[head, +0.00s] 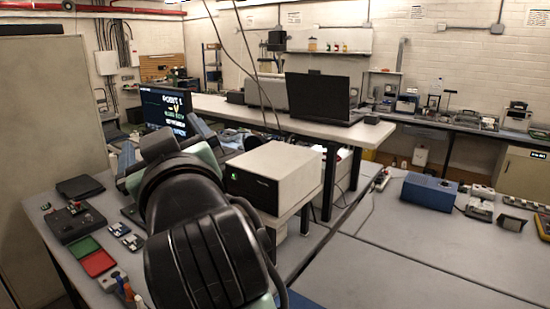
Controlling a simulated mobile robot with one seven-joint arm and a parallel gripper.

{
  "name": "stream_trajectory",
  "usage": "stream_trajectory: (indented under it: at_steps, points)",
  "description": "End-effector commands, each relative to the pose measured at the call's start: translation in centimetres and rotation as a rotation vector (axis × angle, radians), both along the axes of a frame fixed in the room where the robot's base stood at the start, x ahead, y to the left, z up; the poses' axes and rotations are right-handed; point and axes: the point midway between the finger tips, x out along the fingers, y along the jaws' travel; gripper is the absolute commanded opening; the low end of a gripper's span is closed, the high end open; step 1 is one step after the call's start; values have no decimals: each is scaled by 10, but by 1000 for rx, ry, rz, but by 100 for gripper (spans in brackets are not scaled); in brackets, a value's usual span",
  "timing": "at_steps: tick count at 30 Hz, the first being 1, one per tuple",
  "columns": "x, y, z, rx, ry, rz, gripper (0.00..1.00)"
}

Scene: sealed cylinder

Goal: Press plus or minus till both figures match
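A dark screen (168,110) with rows of lit white, yellow and green text stands at the left back; the text is too small to read, and my arm covers part of its lower edge. A cream box (275,176) with a black front and a small green lit display sits right of my arm. No plus or minus marking can be made out. My black arm reaches forward from the bottom middle over the left bench. My gripper is at its far end, mostly hidden behind the wrist, so its fingers and any contact cannot be told.
On the left bench lie a black control box (74,221), a green tray (82,249), a red tray (98,264) and small blue-white modules (126,236). A laptop (322,98) stands on a raised shelf. A blue box (429,191) sits on the right bench, whose front is clear.

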Motion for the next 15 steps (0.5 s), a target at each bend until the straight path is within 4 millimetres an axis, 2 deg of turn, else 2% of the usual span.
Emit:
stream_trajectory:
  at_steps: [3,6,10,12,15]
  points:
    - [-46,-46,47,228,-272,-102,100]
    - [-85,-88,73,344,-448,-193,100]
    - [-124,-126,87,419,-597,-278,100]
    - [-137,-136,91,435,-641,-304,100]
    - [-145,-143,94,446,-670,-322,100]
